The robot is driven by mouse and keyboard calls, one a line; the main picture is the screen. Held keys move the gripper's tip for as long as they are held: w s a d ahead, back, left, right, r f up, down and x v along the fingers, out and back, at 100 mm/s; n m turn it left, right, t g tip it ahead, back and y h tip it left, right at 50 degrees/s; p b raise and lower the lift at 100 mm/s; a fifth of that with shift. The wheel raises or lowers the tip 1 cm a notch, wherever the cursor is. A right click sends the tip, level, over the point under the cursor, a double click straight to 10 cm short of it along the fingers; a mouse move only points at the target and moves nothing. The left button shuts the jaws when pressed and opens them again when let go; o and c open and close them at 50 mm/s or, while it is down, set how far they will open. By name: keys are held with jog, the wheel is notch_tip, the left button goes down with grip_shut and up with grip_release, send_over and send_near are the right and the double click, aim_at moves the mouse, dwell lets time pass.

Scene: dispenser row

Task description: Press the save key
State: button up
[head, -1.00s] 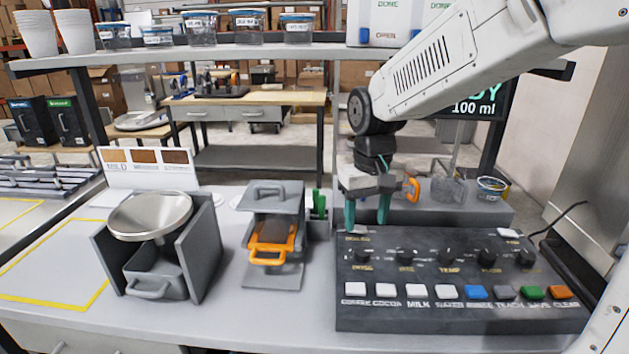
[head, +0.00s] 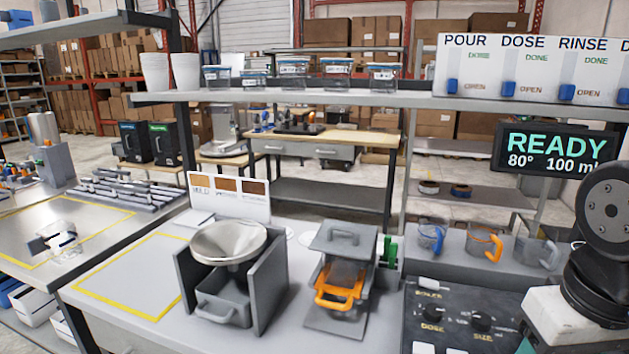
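The dark control panel (head: 450,312) is cut off at the lower right of the head view. Its BOILER label, DOSE and SIZE knobs and parts of pale keys show. The save key is not visible; the panel's right part lies behind my gripper or outside the frame. My gripper (head: 526,344) is at the lower right, in front of the panel. Its pale body and part of one teal finger show. The fingertips are cut off, so its opening cannot be told. The display (head: 555,152) reads READY, 80° and 100 ml.
A grey stand with a metal bowl (head: 228,242) and a grey unit with an orange-handled piece (head: 340,285) stand left of the panel. Cups (head: 483,243) sit on the ledge behind it. A yellow-outlined area (head: 130,275) at the left is clear.

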grip_shut()
dwell(1.8)
